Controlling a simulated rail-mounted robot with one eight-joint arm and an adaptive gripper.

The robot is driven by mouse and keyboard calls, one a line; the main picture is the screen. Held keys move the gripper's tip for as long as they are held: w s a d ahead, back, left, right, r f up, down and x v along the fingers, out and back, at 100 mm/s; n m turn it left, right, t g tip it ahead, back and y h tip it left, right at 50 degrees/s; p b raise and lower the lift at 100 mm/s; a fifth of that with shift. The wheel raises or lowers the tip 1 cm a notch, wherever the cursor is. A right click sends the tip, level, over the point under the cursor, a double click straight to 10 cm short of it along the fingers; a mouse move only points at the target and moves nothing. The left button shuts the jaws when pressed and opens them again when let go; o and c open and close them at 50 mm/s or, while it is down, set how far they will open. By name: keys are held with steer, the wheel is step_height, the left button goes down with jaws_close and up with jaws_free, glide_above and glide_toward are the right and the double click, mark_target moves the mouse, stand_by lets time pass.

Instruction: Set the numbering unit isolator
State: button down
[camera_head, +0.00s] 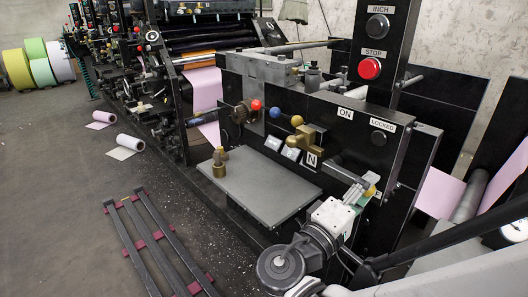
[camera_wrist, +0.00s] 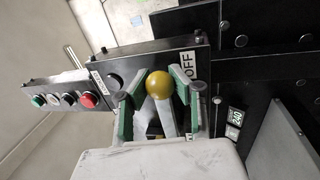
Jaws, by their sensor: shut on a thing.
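My gripper (camera_head: 360,188) is at the black panel of the machine, at the right of the head view. In the wrist view my gripper (camera_wrist: 159,92) has its green-padded fingers on either side of a yellow ball knob (camera_wrist: 159,83), shut on it. The knob is mostly hidden in the head view. An OFF label (camera_wrist: 188,64) is right beside the knob in the wrist view. On the same panel, an ON label (camera_head: 345,113) and a dark round LOCKED indicator (camera_head: 378,138) sit higher up.
A grey table (camera_head: 255,185) holds a small brass piece (camera_head: 219,163). A black post carries INCH and red STOP (camera_head: 369,68) buttons. A pallet (camera_head: 155,240) lies on the floor.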

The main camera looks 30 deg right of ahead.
steer(key=c, duration=1.4)
jaws_free()
steer(key=shift+a, duration=0.2)
steer(key=shift+v, duration=5.9)
